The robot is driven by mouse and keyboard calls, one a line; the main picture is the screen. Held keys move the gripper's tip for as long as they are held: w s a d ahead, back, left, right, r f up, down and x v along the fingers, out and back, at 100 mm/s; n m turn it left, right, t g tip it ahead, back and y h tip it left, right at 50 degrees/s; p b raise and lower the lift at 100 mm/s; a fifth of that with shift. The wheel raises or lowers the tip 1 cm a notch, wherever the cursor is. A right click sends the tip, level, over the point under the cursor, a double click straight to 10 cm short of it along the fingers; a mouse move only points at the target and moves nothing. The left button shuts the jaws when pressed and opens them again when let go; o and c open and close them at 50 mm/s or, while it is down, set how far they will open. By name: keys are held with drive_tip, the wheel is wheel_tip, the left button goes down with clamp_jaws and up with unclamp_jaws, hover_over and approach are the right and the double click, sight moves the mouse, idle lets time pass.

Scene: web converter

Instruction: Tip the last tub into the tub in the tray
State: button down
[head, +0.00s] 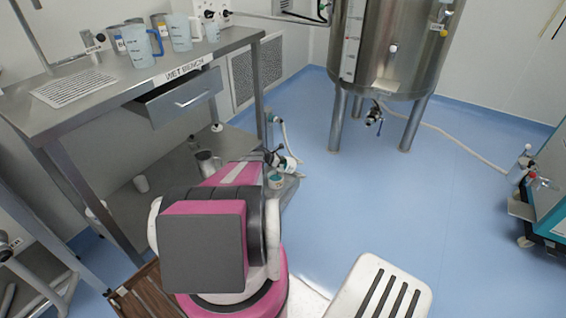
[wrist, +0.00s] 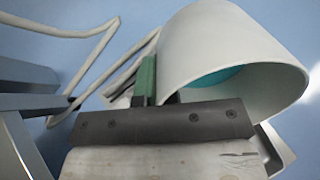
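My gripper (wrist: 150,82) shows as a dark bar with one green-padded finger against the side of a pale tub (wrist: 205,55). The other finger is hidden behind the tub, and the gripper appears shut on it. The tub is large and close in the wrist view, with its mouth to the lower right and teal material inside. In the head view a whitish tub (head: 291,164) shows tilted at the gripper's end, beyond my pink arm. A second small tub (head: 275,182) with teal inside is just below it, over a greyish tray (head: 289,190) mostly hidden by my arm.
The wet bench (head: 215,48) at left holds several jugs, including a blue-handled one (head: 140,47). Its drawer (head: 182,97) is partly open. A steel tank (head: 388,50) stands on legs at the back.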

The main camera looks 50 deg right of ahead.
drive_tip(key=shift+w+a+r+g+h, duration=0.2)
drive_tip(key=shift+r+g+h, duration=0.4)
drive_tip(key=shift+h, duration=0.6)
drive_tip(key=shift+w+a+r+g+h, duration=0.1)
drive_tip(key=shift+a+r+g+h, duration=0.2)
drive_tip(key=shift+h, duration=0.4)
drive_tip(key=shift+w+a+r+g+h, duration=0.1)
drive_tip(key=shift+a+r+g+h, duration=0.1)
drive_tip(key=shift+r+g+h, duration=0.35)
drive_tip(key=shift+w+a+r+g+h, duration=0.15)
drive_tip(key=shift+a+g+h, duration=0.2)
drive_tip(key=shift+h, duration=0.6)
drive_tip(key=shift+w+a+r+g+h, duration=0.15)
drive_tip(key=shift+a+g+h, duration=0.2)
drive_tip(key=shift+h, duration=0.55)
drive_tip(key=shift+a, duration=0.1)
